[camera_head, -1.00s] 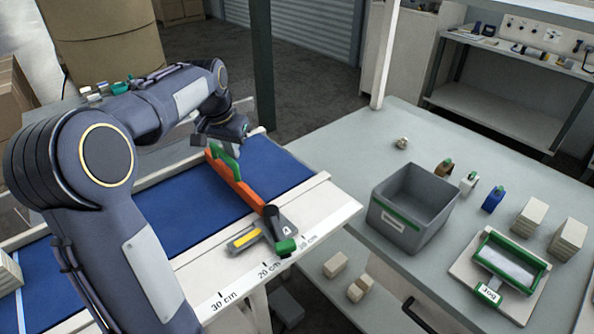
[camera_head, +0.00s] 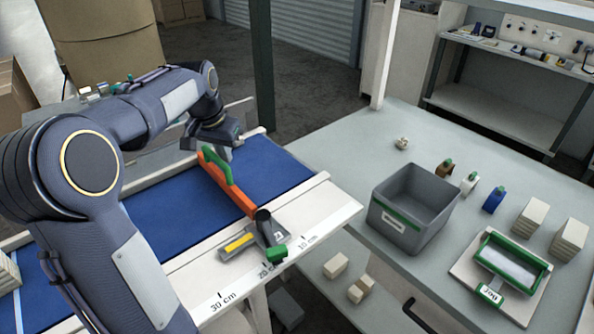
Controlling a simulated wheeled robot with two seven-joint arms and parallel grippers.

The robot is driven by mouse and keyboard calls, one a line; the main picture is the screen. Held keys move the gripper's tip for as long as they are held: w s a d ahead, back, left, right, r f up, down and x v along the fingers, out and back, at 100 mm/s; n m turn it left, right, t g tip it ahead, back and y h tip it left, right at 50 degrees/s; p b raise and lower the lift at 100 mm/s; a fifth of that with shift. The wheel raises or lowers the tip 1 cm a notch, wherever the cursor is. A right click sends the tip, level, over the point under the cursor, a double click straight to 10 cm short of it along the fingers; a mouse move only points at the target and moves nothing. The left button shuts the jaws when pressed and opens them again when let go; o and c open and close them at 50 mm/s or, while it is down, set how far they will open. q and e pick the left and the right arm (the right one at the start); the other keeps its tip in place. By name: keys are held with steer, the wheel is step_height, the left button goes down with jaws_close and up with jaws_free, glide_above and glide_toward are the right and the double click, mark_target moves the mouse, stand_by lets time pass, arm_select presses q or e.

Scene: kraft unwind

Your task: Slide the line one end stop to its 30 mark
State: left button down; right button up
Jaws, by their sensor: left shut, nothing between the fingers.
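The line one end stop is an orange bar (camera_head: 233,190) lying across the blue belt (camera_head: 170,212), with a green handle (camera_head: 217,163) on its far part. Its grey carriage (camera_head: 268,235) sits on the pale front rail (camera_head: 315,215), with a yellow strip and a green knob (camera_head: 277,254). The rail's scale reads 10, 20 and 30 cm from right to left; the knob is by the 20 cm mark. My left gripper (camera_head: 218,146) is shut at the bar's far end, beside the green handle. Its fingertips are partly hidden, so contact is unclear. My right gripper is out of view.
A grey bin (camera_head: 412,210) stands on the right table (camera_head: 365,140). Small bottles (camera_head: 469,183), stacked pale blocks (camera_head: 530,217) and a green-framed device (camera_head: 510,263) stand right of it. The belt left of the bar is clear up to pale blocks (camera_head: 8,272) at the far left.

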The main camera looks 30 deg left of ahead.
arm_select(q)
steer(key=shift+s+a+b, duration=0.15)
steer(key=shift+s+a, duration=0.2)
steer(key=shift+s, duration=0.5)
steer(key=shift+s+a+b, duration=0.2)
steer(key=shift+s+a, duration=0.2)
steer(key=shift+s, duration=0.5)
steer(key=shift+s+a+b, duration=0.15)
steer(key=shift+s+a, duration=0.2)
steer(key=shift+s, duration=0.5)
steer(key=shift+s+a+b, duration=0.2)
steer(key=shift+s+a, duration=0.35)
steer(key=shift+s, duration=0.8)
steer(key=shift+s+a+b, duration=0.15)
steer(key=shift+s+a, duration=0.45)
steer(key=shift+s, duration=0.8)
steer(key=shift+s+a+b, duration=0.2)
steer(key=shift+s+a, duration=0.35)
steer(key=shift+s, duration=0.8)
stand_by(0.5)
steer(key=shift+w+d+p, duration=0.15)
steer(key=shift+w+d, duration=0.05)
steer(key=shift+w, duration=0.3)
steer(key=shift+w+d+p, duration=0.15)
steer(key=shift+w+d, duration=0.05)
steer(key=shift+w, duration=0.25)
